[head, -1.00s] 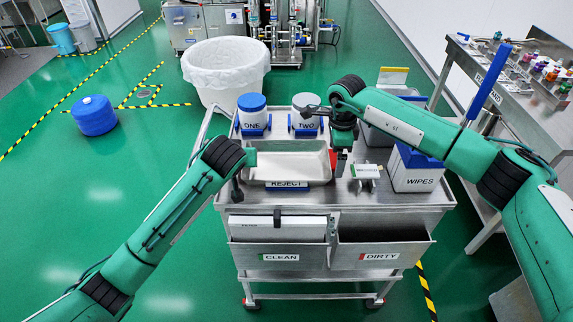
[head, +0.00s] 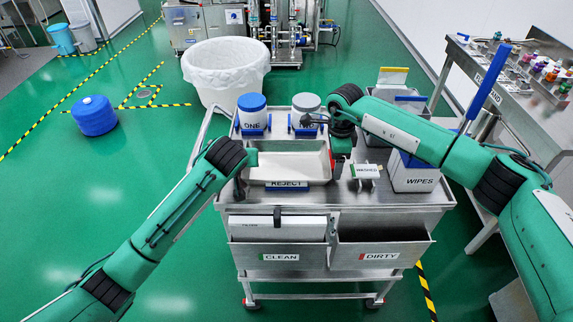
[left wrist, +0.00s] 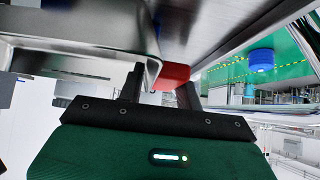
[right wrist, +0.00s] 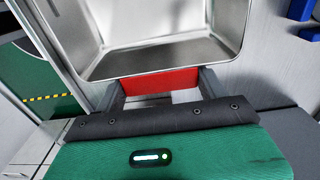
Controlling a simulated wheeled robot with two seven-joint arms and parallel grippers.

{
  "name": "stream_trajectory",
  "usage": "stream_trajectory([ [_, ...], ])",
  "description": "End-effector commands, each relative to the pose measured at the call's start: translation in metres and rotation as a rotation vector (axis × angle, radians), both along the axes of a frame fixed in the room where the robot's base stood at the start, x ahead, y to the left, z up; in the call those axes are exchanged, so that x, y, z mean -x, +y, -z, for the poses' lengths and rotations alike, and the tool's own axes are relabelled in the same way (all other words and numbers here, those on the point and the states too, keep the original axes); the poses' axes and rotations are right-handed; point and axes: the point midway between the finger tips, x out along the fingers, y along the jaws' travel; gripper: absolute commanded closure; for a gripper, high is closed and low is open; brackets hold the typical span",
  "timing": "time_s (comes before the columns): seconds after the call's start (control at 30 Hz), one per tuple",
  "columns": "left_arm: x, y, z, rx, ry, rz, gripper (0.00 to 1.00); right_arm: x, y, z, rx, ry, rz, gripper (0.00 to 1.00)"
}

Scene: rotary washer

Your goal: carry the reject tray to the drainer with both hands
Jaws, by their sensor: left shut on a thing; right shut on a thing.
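The reject tray (head: 288,163) is a shallow, empty metal tray. In the head view it is level on top of the steel cart, behind the REJECT label (head: 287,184). My left gripper (left wrist: 160,92) is shut on the red handle (left wrist: 173,76) at the tray's left end. My right gripper (right wrist: 160,100) is shut on the red handle (right wrist: 160,83) at its right end. In the head view the forearms partly cover both grips. I cannot tell whether the tray has any gap beneath it. I cannot make out the drainer with certainty.
Tubs ONE (head: 252,112) and TWO (head: 306,112) stand just behind the tray. A WIPES box (head: 415,178) and a small labelled block (head: 366,171) are to its right. A side table (head: 520,100) with small coloured items stands at far right.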

Motion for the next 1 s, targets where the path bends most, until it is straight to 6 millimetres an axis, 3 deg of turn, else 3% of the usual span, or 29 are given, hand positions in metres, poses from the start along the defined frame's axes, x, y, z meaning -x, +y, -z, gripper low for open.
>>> stream_trajectory([
  [0.37, 0.000, 0.001, -0.008, -0.002, -0.001, -0.001, 1.00, -0.001, 0.000, -0.009, 0.000, -0.001, 0.002, 0.67],
  [0.8, 0.000, 0.001, -0.044, -0.004, 0.000, -0.001, 1.00, 0.000, 0.000, -0.045, 0.001, -0.001, 0.002, 0.67],
  [1.0, 0.000, 0.001, -0.051, -0.004, 0.000, -0.001, 1.00, 0.000, 0.000, -0.052, 0.001, -0.001, 0.002, 0.67],
])
